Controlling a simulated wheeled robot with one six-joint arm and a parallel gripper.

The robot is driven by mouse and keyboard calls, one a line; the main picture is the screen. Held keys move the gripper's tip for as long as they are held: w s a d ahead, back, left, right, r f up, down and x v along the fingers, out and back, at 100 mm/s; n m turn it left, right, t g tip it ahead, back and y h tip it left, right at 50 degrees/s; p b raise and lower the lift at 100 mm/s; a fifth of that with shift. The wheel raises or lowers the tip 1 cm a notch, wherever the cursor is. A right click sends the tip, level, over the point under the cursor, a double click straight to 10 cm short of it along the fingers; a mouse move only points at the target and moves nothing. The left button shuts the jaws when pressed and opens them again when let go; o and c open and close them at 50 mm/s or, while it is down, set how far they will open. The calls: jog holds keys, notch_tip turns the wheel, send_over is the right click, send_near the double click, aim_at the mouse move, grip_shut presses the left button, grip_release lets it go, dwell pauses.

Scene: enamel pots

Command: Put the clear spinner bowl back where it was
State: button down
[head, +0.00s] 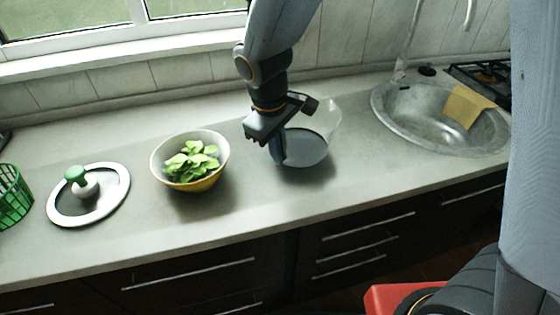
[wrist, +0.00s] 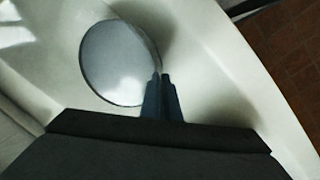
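The clear spinner bowl (head: 318,128) is at the counter's middle right in the head view, between the salad bowl and the sink. It is see-through, with a greyish round base. In the wrist view its base (wrist: 116,62) shows as a grey disc, and the clear wall is hard to make out. My gripper (head: 281,160) reaches down at the bowl's left side. In the wrist view the fingers (wrist: 161,80) are close together with the bowl's wall between them. I cannot tell whether the bowl's base touches the counter.
Left of the bowl stand a yellow and white bowl (head: 186,184) with green leaves, a white spinner lid (head: 118,205) with a green knob and a green basket (head: 13,205). The sink (head: 405,121) with a yellow cloth (head: 463,108) is right. The counter front (head: 270,210) is clear.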

jog(key=shift+f, duration=1.85)
jog(key=shift+f, duration=0.1)
jog(key=c, duration=2)
grip_release()
jog(key=r, duration=0.4)
jog(key=s+r+b, duration=0.1)
jog(key=r, duration=0.3)
jog(key=a+r, duration=0.1)
jog(key=r, duration=0.3)
jog(key=shift+s+a, duration=0.1)
jog(key=shift+s, duration=0.25)
jog(key=shift+s, duration=0.1)
